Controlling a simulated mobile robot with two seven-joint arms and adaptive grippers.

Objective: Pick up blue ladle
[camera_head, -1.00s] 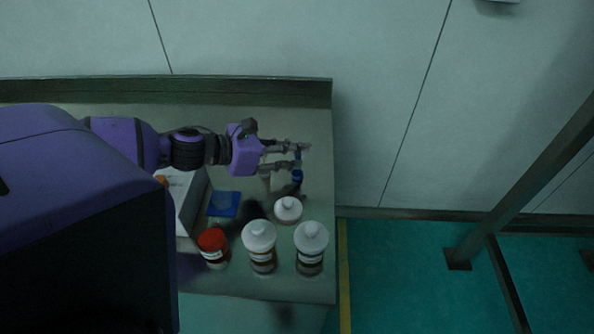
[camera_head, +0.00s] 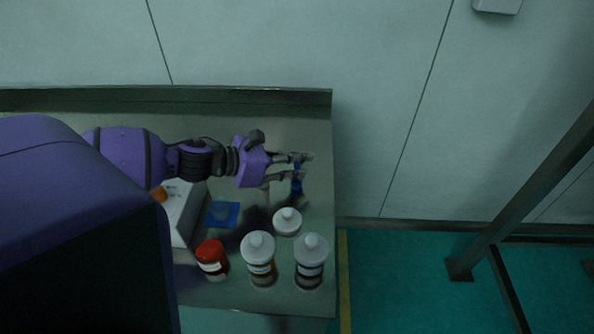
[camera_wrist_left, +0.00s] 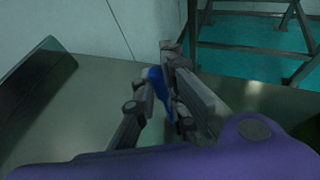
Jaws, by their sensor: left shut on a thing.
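The blue ladle (camera_head: 297,186) is upright near the right end of the table, its handle at the fingertips of my left gripper (camera_head: 303,166). In the left wrist view the blue handle (camera_wrist_left: 158,84) sits between the two fingers of my left gripper (camera_wrist_left: 157,92), which are shut on it. The lower part of the ladle is dark and hard to make out in the head view. I cannot tell whether it touches anything below. My right gripper is in neither view.
Two white-capped jars (camera_head: 259,262) (camera_head: 310,262), a smaller white-lidded container (camera_head: 287,222) and a red-capped jar (camera_head: 212,262) stand toward the table's front. A blue square (camera_head: 221,214) lies beside a white box (camera_head: 183,215). The table's (camera_head: 322,130) right edge is close to the gripper.

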